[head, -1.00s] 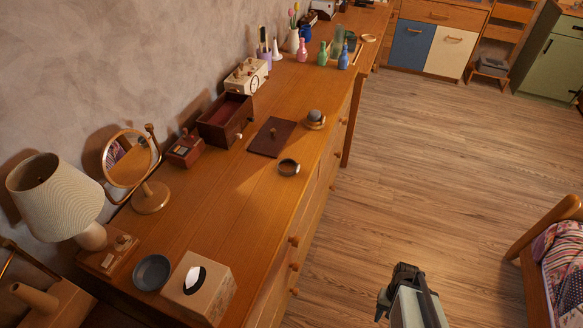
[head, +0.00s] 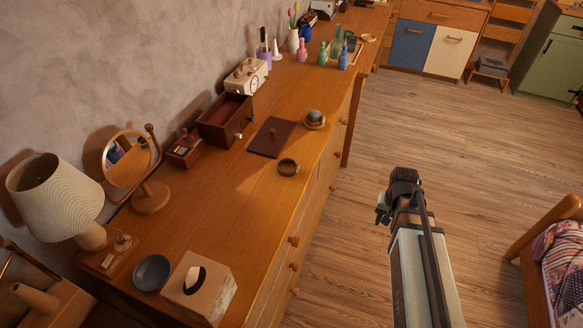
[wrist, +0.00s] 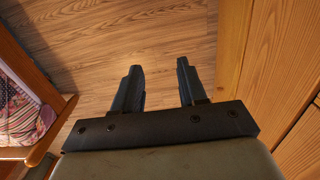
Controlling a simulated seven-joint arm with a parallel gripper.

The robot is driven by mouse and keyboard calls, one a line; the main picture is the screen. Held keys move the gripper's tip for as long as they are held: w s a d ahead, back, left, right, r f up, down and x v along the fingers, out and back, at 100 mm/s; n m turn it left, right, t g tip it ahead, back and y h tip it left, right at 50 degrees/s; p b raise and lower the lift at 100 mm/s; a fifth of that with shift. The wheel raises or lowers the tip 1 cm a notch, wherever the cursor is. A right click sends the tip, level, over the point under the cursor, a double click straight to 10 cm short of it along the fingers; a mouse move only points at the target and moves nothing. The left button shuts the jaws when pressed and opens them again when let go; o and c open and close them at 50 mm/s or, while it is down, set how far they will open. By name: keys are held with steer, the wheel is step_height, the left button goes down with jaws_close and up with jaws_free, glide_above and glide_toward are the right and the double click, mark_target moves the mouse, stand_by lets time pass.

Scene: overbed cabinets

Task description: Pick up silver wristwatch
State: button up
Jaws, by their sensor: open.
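A small round band (head: 288,167), dark with a paler rim, lies on the wooden dresser top near its front edge in the head view. It looks like the wristwatch, though it is too small to be sure. My gripper (wrist: 158,67) is open and empty in the wrist view, with bare floor beyond its fingers. In the head view my gripper (head: 384,208) is out over the floor, to the right of the dresser and well apart from the band. The wrist view does not show the band.
On the dresser (head: 235,215), a dark flat lid (head: 272,137), an open box (head: 218,128) and a grey ball on a wooden stand (head: 315,118) lie beyond the band. A tissue box (head: 212,292) and grey bowl (head: 152,272) are nearer. A bed (head: 555,255) stands right.

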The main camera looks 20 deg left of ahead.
steer(key=w+a+r, duration=0.4)
steer(key=a+r, duration=0.9)
steer(key=a, duration=0.2)
steer(key=s+a+r, duration=0.4)
steer(key=a+r, duration=1.1)
steer(key=a, duration=0.1)
steer(key=shift+w+a+f, duration=0.1)
steer(key=shift+w+f, duration=0.05)
steer(key=shift+f, duration=6.85)
jaws_close()
